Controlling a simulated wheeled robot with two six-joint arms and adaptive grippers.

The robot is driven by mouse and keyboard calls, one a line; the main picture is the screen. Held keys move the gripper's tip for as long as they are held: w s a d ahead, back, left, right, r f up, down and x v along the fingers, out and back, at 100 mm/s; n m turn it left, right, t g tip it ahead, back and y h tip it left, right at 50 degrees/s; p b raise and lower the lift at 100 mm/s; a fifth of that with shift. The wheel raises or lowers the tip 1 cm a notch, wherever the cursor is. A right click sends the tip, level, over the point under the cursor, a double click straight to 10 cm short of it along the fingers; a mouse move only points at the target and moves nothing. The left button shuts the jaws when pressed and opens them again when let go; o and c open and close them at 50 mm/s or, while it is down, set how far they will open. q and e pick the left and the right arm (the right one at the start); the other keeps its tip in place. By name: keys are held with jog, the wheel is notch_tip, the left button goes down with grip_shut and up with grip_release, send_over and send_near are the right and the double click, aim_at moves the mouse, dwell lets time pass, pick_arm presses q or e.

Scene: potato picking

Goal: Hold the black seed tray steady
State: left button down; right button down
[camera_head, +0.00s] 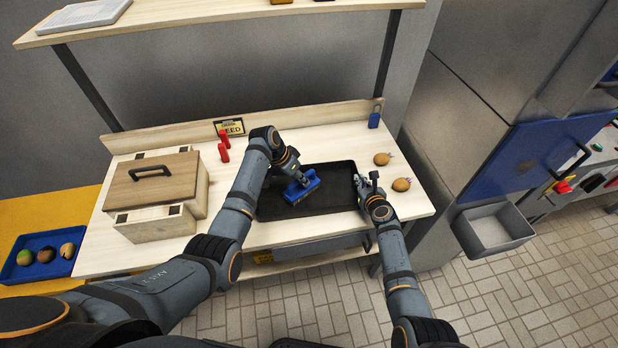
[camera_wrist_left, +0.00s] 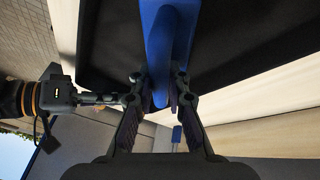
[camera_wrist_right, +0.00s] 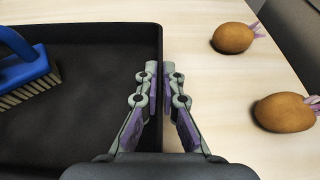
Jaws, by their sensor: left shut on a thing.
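The black seed tray (camera_head: 336,184) lies flat on the light wooden table and looks empty apart from the brush in it. My right gripper (camera_head: 365,180) is at the tray's right side; in the right wrist view its fingers (camera_wrist_right: 160,75) are close together on either side of the tray's rim (camera_wrist_right: 158,40), gripping it. My left gripper (camera_head: 297,179) is shut on the blue handle of a brush (camera_head: 303,190), over the tray's left-middle part. The brush's pale bristles show in the right wrist view (camera_wrist_right: 28,75). The blue handle fills the left jaws in the left wrist view (camera_wrist_left: 168,45).
Two sprouted potatoes (camera_head: 382,159) (camera_head: 401,184) lie right of the tray. A wooden box (camera_head: 155,185) with a handled lid stands left. A blue tray (camera_head: 20,268) holds potatoes at far left.

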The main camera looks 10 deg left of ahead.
pick_arm(q)
jog(key=shift+s+a, duration=0.3)
jog(key=shift+a, duration=0.55)
jog(key=shift+s+a, duration=0.25)
jog(key=shift+a, duration=0.65)
jog(key=shift+s+a, duration=0.3)
jog(key=shift+a, duration=0.55)
notch_tip(320, 180, up, 8)
jog(key=shift+d, duration=0.1)
pick_arm(e)
jog(key=c, duration=0.6)
grip_release()
jog(key=shift+c, duration=0.2)
jog(key=v, duration=0.8)
